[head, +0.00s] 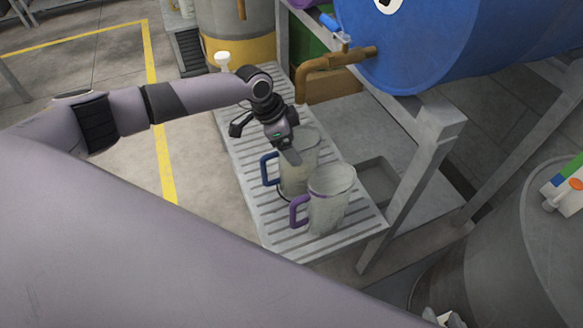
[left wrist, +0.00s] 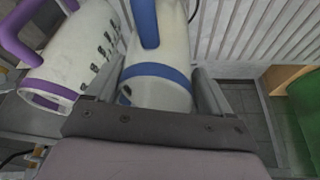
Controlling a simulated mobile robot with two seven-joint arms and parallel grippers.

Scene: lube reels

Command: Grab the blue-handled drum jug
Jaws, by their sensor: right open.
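The blue-handled drum jug (head: 298,172), pale and cylindrical, stands on the slatted rack, its blue handle to the left and its front partly hidden.
A purple-handled jug (head: 330,200) stands close beside the blue one, nearer me. A blue drum (head: 440,45) with a brass tap (head: 330,65) is above right. Grey frame posts (head: 420,160) flank the slatted rack (head: 285,243). The floor at left is open.

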